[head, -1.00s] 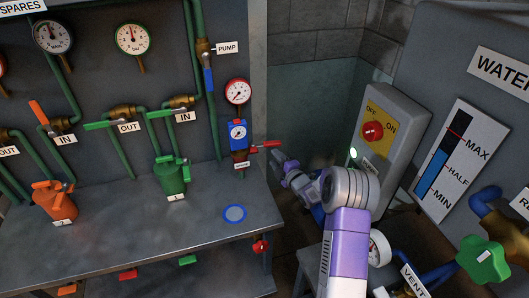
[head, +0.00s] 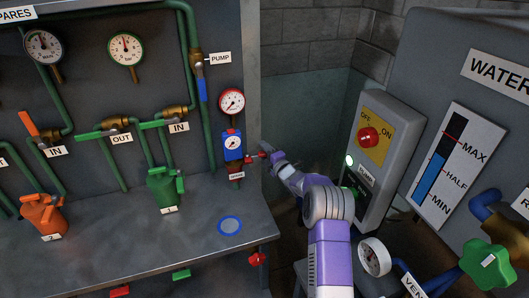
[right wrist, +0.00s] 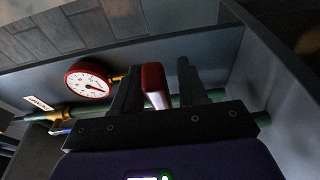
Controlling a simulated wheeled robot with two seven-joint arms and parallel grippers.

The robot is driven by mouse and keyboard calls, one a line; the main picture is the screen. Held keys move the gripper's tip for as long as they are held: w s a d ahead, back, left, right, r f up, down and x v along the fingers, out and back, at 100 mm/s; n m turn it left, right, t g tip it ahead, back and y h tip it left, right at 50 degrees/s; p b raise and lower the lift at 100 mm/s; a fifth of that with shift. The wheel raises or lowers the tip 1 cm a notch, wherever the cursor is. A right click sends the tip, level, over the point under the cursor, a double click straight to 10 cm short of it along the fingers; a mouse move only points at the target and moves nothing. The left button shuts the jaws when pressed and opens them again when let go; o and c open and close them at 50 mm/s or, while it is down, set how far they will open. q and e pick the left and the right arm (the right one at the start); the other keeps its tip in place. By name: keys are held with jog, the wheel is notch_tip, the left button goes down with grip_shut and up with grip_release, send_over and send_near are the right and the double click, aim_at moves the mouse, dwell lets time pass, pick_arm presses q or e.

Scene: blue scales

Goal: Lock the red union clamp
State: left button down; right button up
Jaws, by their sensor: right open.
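The red union clamp (head: 236,171) sits below a blue-bodied gauge (head: 233,145) at the right end of the panel. Its red lever (head: 252,156) sticks out to the right. My right gripper (head: 268,153) is at the lever's outer end, with its jaws open. In the right wrist view the red lever (right wrist: 154,84) shows between the two dark fingers of my right gripper (right wrist: 160,75), with a gap to the right finger. Whether the left finger touches it I cannot tell. My left gripper is not in view.
A red-rimmed gauge (head: 231,102) is above the clamp. The grey bench (head: 120,243) carries a green canister (head: 163,188), an orange canister (head: 42,213) and a blue ring (head: 230,226). A switch box (head: 385,150) stands right of my right arm.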

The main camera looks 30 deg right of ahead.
grip_shut()
dwell(0.4)
